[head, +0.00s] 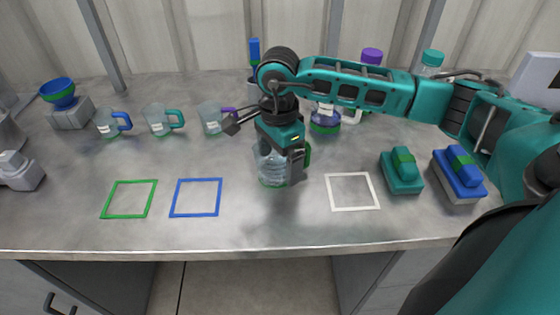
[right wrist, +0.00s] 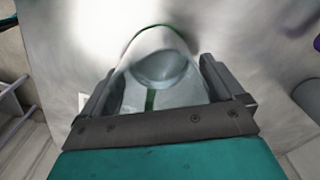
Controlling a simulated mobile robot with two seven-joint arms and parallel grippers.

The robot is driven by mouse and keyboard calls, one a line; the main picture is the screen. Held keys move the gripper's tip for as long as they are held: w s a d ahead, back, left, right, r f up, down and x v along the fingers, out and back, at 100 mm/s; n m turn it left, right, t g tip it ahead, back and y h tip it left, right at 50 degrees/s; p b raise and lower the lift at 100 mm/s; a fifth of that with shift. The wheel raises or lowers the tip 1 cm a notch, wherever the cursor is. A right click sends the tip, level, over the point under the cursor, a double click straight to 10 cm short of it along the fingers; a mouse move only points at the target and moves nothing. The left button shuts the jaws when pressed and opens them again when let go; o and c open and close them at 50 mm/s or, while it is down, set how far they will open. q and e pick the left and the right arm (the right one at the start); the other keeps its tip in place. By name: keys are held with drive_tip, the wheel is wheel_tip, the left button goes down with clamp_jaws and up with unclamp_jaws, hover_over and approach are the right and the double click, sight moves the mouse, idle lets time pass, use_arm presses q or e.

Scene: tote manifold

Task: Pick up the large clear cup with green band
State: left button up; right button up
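The large clear cup with green band (head: 272,168) stands upright on the grey counter, with a green handle at its right. My right gripper (head: 285,150) is lowered over it from above and partly hides it. In the right wrist view the clear cup (right wrist: 160,72) lies between the two widely spread fingers of my right gripper (right wrist: 160,68), close to both. Firm contact with its sides cannot be made out. My left gripper is not in view.
Smaller clear mugs with blue (head: 107,123), teal (head: 158,119) and purple (head: 211,118) handles stand to the left. Green (head: 106,200), blue (head: 175,198) and white (head: 329,192) square outlines lie in front. Teal (head: 401,176) and blue (head: 460,178) blocks are at right; bottles stand behind.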

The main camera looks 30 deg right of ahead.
drive_tip(key=c, duration=0.9)
drive_tip(key=shift+r, duration=0.15)
drive_tip(key=shift+c, duration=0.2)
drive_tip(key=shift+r, duration=1)
wheel_tip(320, 180, up, 18)
drive_tip(key=p, duration=0.1)
drive_tip(key=shift+f+p, duration=0.2)
drive_tip(key=shift+p, duration=0.15)
